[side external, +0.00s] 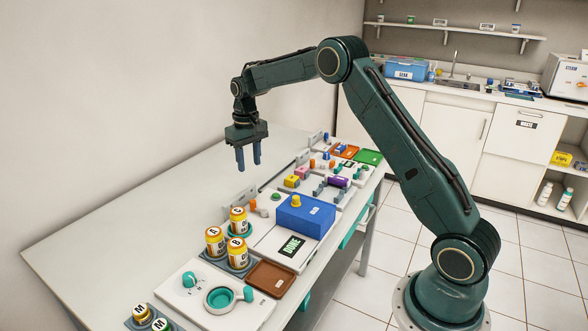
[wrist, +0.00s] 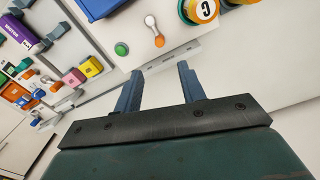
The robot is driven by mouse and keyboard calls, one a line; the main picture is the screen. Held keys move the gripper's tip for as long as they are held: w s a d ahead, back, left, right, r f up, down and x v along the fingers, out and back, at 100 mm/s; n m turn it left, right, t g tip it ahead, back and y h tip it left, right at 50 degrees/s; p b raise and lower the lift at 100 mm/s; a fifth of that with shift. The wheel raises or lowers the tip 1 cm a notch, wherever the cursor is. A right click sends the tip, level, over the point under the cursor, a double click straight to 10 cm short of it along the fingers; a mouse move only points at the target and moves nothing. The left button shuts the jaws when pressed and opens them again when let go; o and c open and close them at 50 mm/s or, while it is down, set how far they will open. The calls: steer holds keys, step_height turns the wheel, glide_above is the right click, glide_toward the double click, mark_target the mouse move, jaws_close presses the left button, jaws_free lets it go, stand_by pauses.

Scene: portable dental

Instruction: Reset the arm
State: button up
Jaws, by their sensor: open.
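My gripper (side external: 249,167) hangs fingers-down from the arm in the side external view, above the back part of the table (side external: 130,205). Its two blue fingers are apart with nothing between them. The wrist view also shows the open fingers (wrist: 158,82), with a white panel's edge beyond their tips. The gripper appears raised above the tabletop and apart from the objects there.
Yellow jars (side external: 215,241) stand at the front left of the equipment row. A blue box (side external: 305,215), a brown tray (side external: 271,279) and a purple block (side external: 338,181) lie along the right side. The tabletop's left part is clear.

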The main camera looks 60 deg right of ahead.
steer(key=s+a+r+n+t, duration=0.1)
steer(key=s+a+r, duration=0.4)
steer(key=s+r, duration=0.3)
steer(key=s+a+r+t, duration=0.2)
steer(key=s+a+r, duration=0.3)
steer(key=s+r, duration=0.25)
steer(key=s+a+n+t, duration=0.1)
steer(key=s+a, duration=0.1)
steer(key=s, duration=0.9)
steer(key=s+a+f+n+t, duration=0.1)
steer(key=s+a, duration=0.2)
steer(key=s, duration=0.7)
steer(key=shift+s+a+f+t, duration=0.2)
steer(key=shift+s+f+t, duration=0.05)
steer(key=shift+s+t, duration=0.1)
steer(key=shift+w, duration=0.1)
